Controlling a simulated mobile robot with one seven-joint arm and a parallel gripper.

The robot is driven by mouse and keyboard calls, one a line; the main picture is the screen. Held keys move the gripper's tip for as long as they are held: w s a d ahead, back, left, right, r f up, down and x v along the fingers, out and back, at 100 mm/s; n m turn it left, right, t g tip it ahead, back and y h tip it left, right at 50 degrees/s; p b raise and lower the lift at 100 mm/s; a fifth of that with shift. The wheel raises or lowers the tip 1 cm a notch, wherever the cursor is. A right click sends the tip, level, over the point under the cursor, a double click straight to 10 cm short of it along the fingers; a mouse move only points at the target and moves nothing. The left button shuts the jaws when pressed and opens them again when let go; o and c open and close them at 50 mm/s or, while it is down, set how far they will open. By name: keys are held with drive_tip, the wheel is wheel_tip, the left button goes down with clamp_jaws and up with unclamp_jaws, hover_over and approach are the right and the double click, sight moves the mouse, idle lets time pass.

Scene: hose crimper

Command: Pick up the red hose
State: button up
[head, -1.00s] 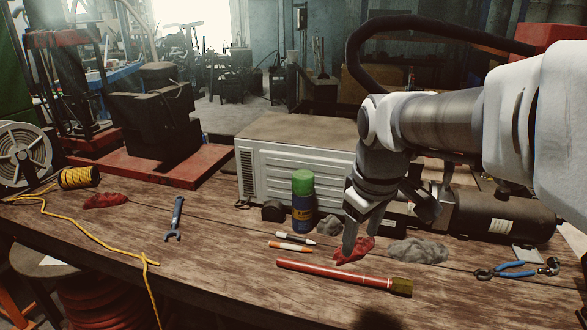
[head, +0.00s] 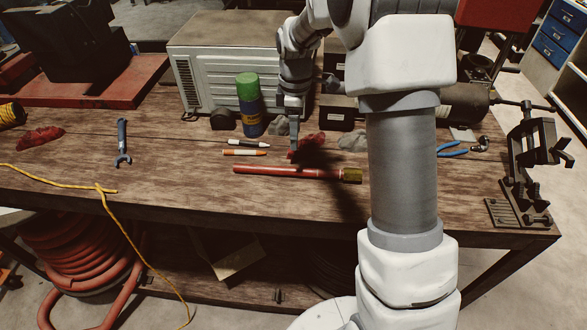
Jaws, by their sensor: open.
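A short straight red hose (head: 285,172) with a brass-coloured fitting (head: 350,175) at its right end lies flat near the front of the wooden bench. My gripper (head: 293,153) points down just behind the middle of the hose, in front of a red rag. It is open, seen nearly edge-on, and nothing shows between its fingers. The fingertips look close to the bench, apart from the hose; their exact height is hard to tell. A dark shadow crosses the hose right of the gripper. A thicker red hose (head: 80,235) lies coiled below the bench at left.
Two markers (head: 247,147) and a green-topped can (head: 249,105) stand or lie left of my gripper. The red rag (head: 312,141) and grey rag (head: 352,140) are behind the hose. A blue wrench (head: 122,142) lies left. A vise-like tool (head: 525,165) stands at the right edge.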

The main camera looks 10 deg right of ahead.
hover_over(294, 168)
wheel_tip(294, 168, down, 7)
drive_tip(key=shift+w+d+r, duration=0.1)
drive_tip(key=shift+r, duration=0.05)
drive_tip(key=shift+f+p, duration=0.75)
drive_tip(key=shift+f, duration=1.95)
drive_tip(key=shift+c, duration=0.3)
clamp_jaws()
drive_tip(key=shift+r, duration=0.1)
